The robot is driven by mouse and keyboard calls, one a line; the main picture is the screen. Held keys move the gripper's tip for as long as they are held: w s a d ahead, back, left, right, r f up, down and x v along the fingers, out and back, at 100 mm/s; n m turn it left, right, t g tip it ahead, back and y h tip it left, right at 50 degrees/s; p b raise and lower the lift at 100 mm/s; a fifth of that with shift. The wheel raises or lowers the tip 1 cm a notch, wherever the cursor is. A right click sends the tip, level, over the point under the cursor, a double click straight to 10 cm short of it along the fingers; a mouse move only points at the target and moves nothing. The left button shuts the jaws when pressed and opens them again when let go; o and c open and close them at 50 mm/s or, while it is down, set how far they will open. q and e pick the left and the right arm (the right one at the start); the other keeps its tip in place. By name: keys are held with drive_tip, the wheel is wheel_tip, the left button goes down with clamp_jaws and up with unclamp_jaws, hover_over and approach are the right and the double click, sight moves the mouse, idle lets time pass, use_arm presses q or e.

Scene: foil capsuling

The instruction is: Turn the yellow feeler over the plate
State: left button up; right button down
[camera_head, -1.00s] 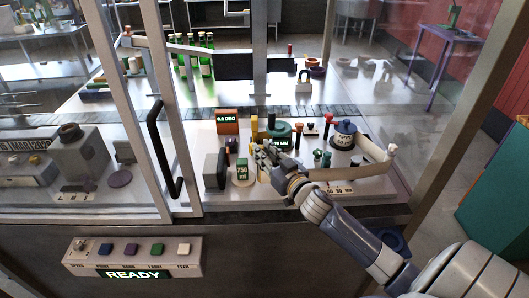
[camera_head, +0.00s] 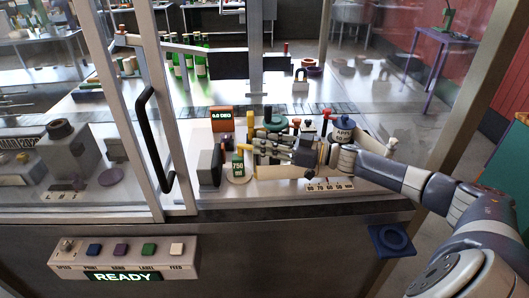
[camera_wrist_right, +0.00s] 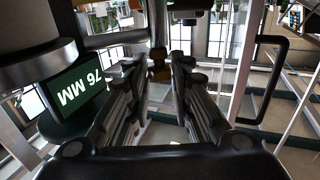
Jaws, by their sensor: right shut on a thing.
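The yellow feeler (camera_head: 250,122) stands upright on the white worktop, left of the green round fixture (camera_head: 274,123). My right gripper (camera_head: 255,146) reaches in from the right at the feeler's lower part, with its fingers shut on it. In the right wrist view, a dark yellow piece (camera_wrist_right: 158,68) shows between the fingertips. The pale round plate (camera_head: 238,179) lies in front of the feeler and carries a small green block marked 750. The feeler is not over the plate. My left gripper is not in view.
An orange box (camera_head: 221,119) with a degree readout stands behind the plate, and a dark grey block (camera_head: 209,165) to its left. A door frame with a black handle (camera_head: 152,140) bounds the left side.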

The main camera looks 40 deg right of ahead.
drive_tip(key=shift+w+d+n+g+y+b, duration=0.15)
drive_tip(key=shift+n+g+y+b, duration=0.45)
drive_tip(key=shift+y+b, duration=0.2)
drive_tip(key=c, duration=1.4)
unclamp_jaws()
